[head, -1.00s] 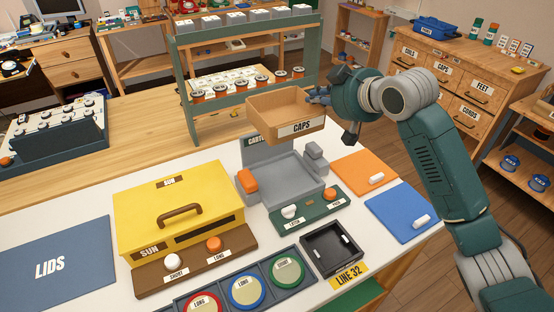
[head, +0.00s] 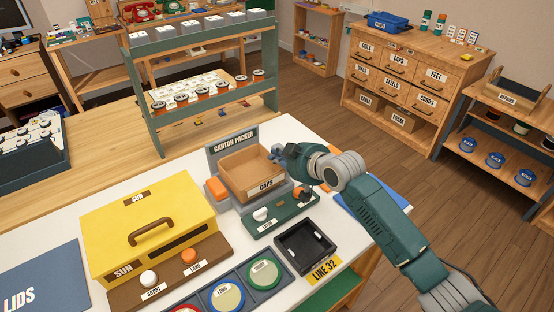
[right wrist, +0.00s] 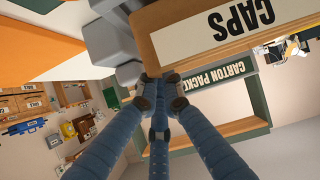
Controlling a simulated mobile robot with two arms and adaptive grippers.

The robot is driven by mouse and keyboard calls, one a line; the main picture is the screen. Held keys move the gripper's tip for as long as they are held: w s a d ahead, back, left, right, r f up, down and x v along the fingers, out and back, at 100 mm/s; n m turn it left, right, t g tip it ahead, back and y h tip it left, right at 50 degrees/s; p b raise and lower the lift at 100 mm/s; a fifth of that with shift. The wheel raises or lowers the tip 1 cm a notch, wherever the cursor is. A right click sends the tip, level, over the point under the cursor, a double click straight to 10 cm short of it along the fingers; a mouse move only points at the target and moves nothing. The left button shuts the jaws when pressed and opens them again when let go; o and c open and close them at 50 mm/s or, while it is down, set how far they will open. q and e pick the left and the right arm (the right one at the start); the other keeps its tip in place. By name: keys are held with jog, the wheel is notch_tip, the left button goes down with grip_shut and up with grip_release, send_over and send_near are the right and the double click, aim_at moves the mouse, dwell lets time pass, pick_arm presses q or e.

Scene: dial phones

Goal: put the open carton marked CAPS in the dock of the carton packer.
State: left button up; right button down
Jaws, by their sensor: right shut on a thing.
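The open brown carton marked CAPS (head: 266,184) is upright over the grey dock of the carton packer (head: 234,138), in front of its sign. It covers most of the dock floor, so I cannot tell whether it rests there or hangs just above. My right gripper (head: 279,155) is shut on the carton's right wall. In the right wrist view the blue fingers (right wrist: 162,92) meet at the edge of the carton (right wrist: 240,25), with the packer's sign (right wrist: 215,82) beyond. My left gripper is not in view.
An orange block (head: 216,189) sits at the dock's left. A green panel with a white button (head: 260,214) lies in front. The yellow SUN case (head: 150,232), a black tray (head: 304,246) and a blue mat (head: 352,208) are nearby. A green shelf (head: 205,80) stands behind.

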jog(key=shift+f, duration=0.75)
jog(key=shift+f, duration=0.15)
jog(key=c, duration=2.2)
grip_release()
jog(key=v, duration=1.2)
